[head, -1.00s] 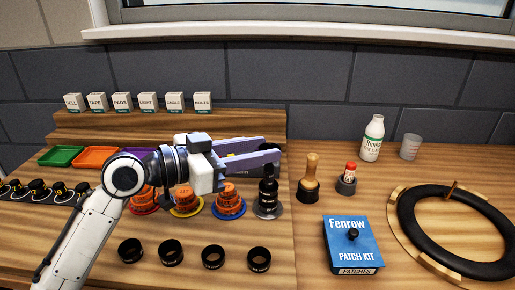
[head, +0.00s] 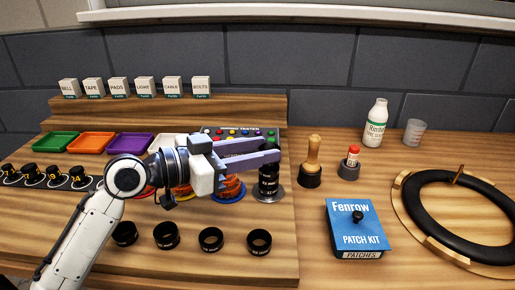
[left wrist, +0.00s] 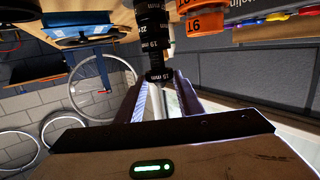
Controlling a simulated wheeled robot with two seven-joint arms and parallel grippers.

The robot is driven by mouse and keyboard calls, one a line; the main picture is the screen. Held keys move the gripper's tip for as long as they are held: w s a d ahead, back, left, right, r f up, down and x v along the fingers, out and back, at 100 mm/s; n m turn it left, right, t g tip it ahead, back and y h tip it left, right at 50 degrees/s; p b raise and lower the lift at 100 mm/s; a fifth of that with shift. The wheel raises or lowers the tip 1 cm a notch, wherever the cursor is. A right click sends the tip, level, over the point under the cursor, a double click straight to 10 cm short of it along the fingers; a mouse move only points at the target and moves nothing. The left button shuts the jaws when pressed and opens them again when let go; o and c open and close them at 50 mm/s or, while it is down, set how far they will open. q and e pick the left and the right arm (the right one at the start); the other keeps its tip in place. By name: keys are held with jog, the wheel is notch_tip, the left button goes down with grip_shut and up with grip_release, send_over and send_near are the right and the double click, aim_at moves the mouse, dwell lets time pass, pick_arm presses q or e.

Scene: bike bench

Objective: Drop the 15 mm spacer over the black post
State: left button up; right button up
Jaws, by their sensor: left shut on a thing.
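My left gripper (head: 277,151) is shut on the black 15 mm spacer, which shows between the fingertips in the left wrist view (left wrist: 159,76). In the left wrist view the stack (left wrist: 153,30) is upside down, with rings marked 19 mm and 22. The held spacer is in line with the stack, at its top end. I cannot tell whether it touches the 19 mm ring. The fingers hide the post's tip in the head view. My right gripper is not in view.
Several loose black rings (head: 259,241) lie in front. A wooden-handled tool (head: 312,160), a blue patch kit box (head: 357,230) and a black tyre (head: 408,219) are to the right.

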pick_arm(q)
jog(key=shift+f+b, duration=0.65)
jog(key=shift+f, duration=0.35)
jog(key=shift+f+b, duration=0.3)
jog(key=shift+f, duration=0.05)
jog(key=o, duration=1.1)
jog(key=shift+r, duration=0.15)
notch_tip(320, 180, up, 10)
jog(key=p, duration=0.1)
